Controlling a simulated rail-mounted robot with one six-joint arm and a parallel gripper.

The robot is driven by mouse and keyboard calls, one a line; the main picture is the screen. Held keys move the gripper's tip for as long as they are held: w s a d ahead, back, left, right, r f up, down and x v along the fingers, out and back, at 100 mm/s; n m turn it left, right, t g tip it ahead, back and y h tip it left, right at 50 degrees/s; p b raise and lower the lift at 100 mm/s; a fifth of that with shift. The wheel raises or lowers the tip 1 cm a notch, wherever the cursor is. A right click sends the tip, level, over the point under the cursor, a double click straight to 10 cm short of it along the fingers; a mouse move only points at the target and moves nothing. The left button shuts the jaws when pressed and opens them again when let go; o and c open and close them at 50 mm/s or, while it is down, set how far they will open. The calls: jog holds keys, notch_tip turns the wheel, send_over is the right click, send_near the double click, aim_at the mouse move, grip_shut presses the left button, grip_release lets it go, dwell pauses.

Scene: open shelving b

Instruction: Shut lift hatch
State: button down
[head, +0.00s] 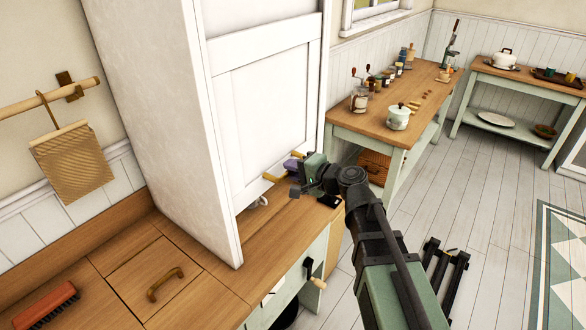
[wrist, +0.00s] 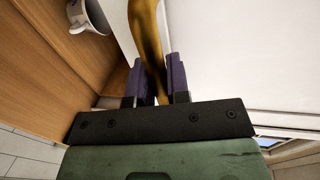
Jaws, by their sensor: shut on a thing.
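The lift hatch (head: 262,110) is a white panel in the front of a tall white cabinet, and it also shows in the wrist view (wrist: 240,50). Its lower edge stands above the wooden counter, with a gap below. My gripper (head: 292,165) is at the lower part of the hatch. In the wrist view its purple-padded fingers (wrist: 155,80) are shut on the brass handle (wrist: 148,45), one on each side. Yellow bits of the handle (head: 270,178) show beside the fingers in the head view; its middle is hidden.
A white cup (wrist: 88,16) stands on the wood near the gap; part of it shows in the head view (head: 260,202). A crank (head: 315,276) juts from the counter front. A brush (head: 46,304) lies at lower left. Side tables (head: 440,72) stand farther back.

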notch_tip(320, 180, down, 18)
jog(key=b, duration=1.5)
jog(key=shift+s, duration=0.1)
jog(key=c, duration=1.1)
grip_release()
jog(key=shift+f, duration=0.1)
jog(key=shift+s+d, duration=0.15)
jog(key=shift+d, duration=0.1)
jog(key=p+v, duration=0.2)
jog(key=v, duration=0.8)
